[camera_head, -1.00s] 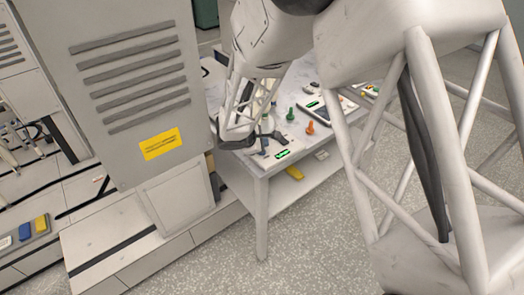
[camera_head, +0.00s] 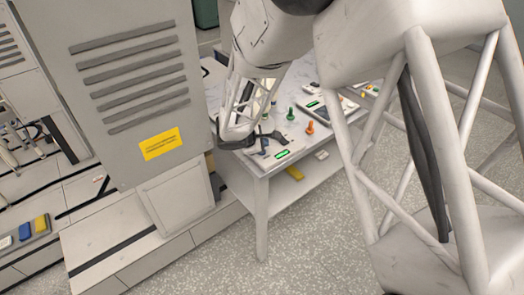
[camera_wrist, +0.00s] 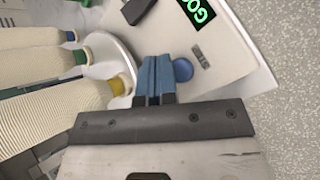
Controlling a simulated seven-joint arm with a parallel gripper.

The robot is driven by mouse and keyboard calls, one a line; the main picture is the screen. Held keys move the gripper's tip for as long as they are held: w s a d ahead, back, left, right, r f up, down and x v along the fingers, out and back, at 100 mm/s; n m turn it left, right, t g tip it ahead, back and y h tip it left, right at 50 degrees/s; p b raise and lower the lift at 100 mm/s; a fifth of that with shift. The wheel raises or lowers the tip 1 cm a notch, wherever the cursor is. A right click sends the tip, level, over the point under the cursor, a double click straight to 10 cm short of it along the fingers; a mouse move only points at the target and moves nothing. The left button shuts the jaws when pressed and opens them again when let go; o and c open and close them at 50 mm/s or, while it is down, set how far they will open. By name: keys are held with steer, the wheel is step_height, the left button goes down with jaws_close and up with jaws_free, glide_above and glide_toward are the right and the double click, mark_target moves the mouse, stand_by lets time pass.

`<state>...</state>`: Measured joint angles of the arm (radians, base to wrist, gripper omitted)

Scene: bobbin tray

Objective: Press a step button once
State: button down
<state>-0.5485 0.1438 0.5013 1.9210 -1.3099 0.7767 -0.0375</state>
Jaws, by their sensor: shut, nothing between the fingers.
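My gripper (camera_wrist: 157,62) shows in the wrist view with its two blue fingers shut together and nothing between them. A round blue button (camera_wrist: 183,70) sits on a pale panel (camera_wrist: 225,50) just right of the fingertips. The fingers partly overlap the panel, and I cannot tell whether they touch it. A green lit display (camera_wrist: 197,12) on the panel is cut off by the top edge of the view. In the head view the same kind of green display (camera_head: 282,154) shows near the table's front corner, and my arm hides much of the area beside it.
Large cream bobbins with blue, green and yellow (camera_wrist: 117,85) tips lie at the left of the wrist view. A small grey part (camera_wrist: 201,57) is on the panel. Green (camera_head: 290,114) and orange (camera_head: 310,128) pegs stand farther back on the table (camera_head: 262,168). A grey cabinet (camera_head: 125,100) stands at left.

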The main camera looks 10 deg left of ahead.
steer(key=shift+f, duration=0.85)
stand_by(1.4)
steer(key=shift+r, duration=0.1)
stand_by(0.3)
steer(key=shift+r, duration=0.7)
steer(key=shift+r, duration=0.2)
steer(key=shift+r, duration=2.35)
